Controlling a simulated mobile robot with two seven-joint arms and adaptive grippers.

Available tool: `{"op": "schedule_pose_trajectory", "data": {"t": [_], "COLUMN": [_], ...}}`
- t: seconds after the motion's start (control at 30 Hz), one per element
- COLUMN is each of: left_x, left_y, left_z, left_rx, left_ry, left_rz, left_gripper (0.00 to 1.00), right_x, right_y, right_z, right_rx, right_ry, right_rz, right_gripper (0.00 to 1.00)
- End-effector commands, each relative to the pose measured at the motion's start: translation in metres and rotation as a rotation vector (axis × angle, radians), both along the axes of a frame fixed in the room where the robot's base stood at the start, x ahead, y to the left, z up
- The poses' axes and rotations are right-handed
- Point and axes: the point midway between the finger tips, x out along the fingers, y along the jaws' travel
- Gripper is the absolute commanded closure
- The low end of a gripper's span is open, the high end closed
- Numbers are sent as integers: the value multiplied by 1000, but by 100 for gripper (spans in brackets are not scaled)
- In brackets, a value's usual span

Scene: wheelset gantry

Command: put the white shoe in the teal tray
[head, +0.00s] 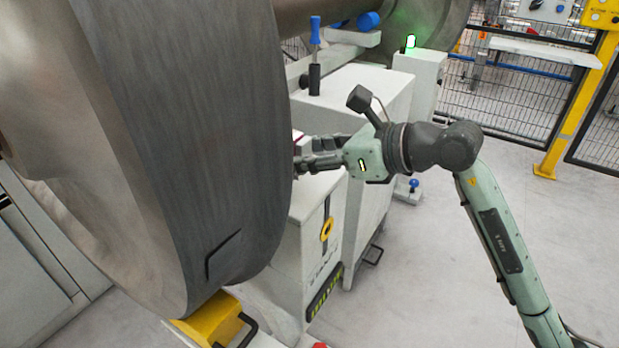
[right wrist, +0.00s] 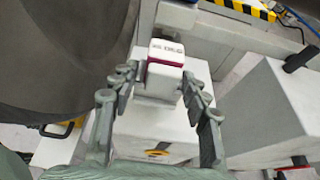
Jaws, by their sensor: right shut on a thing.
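The white shoe (right wrist: 166,52) is a small white block with a dark red band and dark lettering, seen in the right wrist view. In the head view only a sliver of it (head: 297,135) shows at the wheel's edge. My right gripper (right wrist: 160,82) has its fingers on both sides of the shoe and is shut on it. In the head view the right gripper (head: 308,155) reaches left, with its fingertips close to the wheel's edge. The teal tray is not visible in either view. My left gripper is not in view.
A huge steel wheel (head: 200,110) fills the left and hides what lies behind it. White machine cabinets (head: 355,95) stand below and behind the gripper, one with a blue-handled tool (head: 315,45) on top. Open floor (head: 430,270) lies to the right, before a mesh fence (head: 520,100).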

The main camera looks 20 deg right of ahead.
Motion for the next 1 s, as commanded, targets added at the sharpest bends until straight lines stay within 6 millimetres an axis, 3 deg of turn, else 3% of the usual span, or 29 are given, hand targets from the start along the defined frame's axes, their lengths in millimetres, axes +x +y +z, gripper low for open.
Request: {"op": "schedule_pose_trajectory", "data": {"t": [0.17, 0.47, 0.93, 0.97, 1.0], "left_x": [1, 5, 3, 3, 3], "left_y": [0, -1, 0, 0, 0], "left_z": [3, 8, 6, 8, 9], "left_rx": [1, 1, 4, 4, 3], "left_ry": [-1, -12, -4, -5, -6], "left_rz": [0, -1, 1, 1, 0], "left_gripper": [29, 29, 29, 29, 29], "right_x": [-8, -8, -8, -8, -8], "right_y": [-11, -11, -11, -11, -11], "right_z": [-9, -46, -51, -51, -51], "right_rx": [2, 4, 1, 0, 1], "right_ry": [-1, -1, -3, -1, -1], "right_rz": [0, 0, 0, 0, 0], "right_gripper": [84, 84, 84, 51, 46]}}
